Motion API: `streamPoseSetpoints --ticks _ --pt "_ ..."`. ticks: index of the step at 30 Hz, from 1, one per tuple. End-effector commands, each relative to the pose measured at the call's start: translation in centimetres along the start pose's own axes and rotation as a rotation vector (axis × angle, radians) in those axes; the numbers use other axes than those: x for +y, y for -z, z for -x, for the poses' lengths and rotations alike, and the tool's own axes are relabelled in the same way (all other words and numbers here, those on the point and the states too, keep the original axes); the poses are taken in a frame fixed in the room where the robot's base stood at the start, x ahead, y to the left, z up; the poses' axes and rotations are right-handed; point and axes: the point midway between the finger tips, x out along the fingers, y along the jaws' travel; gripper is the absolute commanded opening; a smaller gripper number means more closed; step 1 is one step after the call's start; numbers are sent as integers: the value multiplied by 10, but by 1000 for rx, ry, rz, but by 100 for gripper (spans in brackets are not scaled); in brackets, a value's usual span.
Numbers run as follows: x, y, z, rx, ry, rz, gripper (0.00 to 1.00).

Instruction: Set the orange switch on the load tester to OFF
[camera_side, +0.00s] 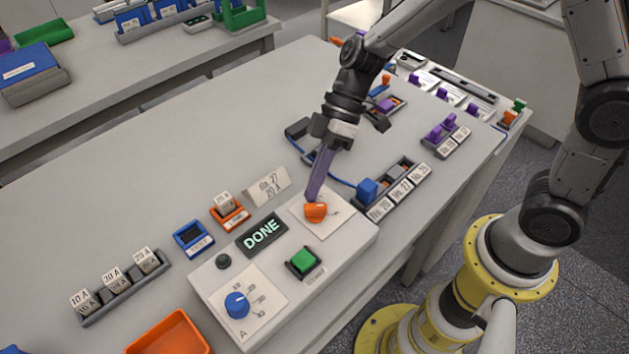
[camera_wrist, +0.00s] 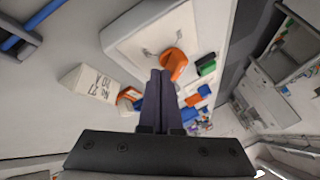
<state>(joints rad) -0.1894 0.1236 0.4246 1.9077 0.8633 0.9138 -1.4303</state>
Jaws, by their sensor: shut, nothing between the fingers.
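The load tester (camera_side: 340,234) is a pale box on the bench with a dark display reading DONE. Its orange switch (camera_side: 316,211) sits on a white plate at the far right end of the box. In the wrist view the orange switch (camera_wrist: 174,63) lies just beyond my fingertips. My gripper (camera_side: 314,196) is shut and empty, its purple fingers pointing down with the tips at the switch. I cannot tell whether they touch it. The shut fingers also show in the wrist view (camera_wrist: 160,76). The switch's position marks are too small to read.
The tester also has a green button (camera_side: 303,262) and a blue knob (camera_side: 237,305). A card (camera_side: 268,187) reading No. 27, 20 A stands behind it. A rack with a blue block (camera_side: 367,190) and a blue cable lie to the right. An orange tray (camera_side: 168,335) is at front left.

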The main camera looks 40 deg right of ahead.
Motion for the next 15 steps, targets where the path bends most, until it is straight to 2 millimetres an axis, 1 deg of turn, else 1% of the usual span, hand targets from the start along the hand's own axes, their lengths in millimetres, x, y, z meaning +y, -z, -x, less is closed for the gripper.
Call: streamPoseSetpoints --ticks 15 --pt "1 3 -2 -40 39 74 0"
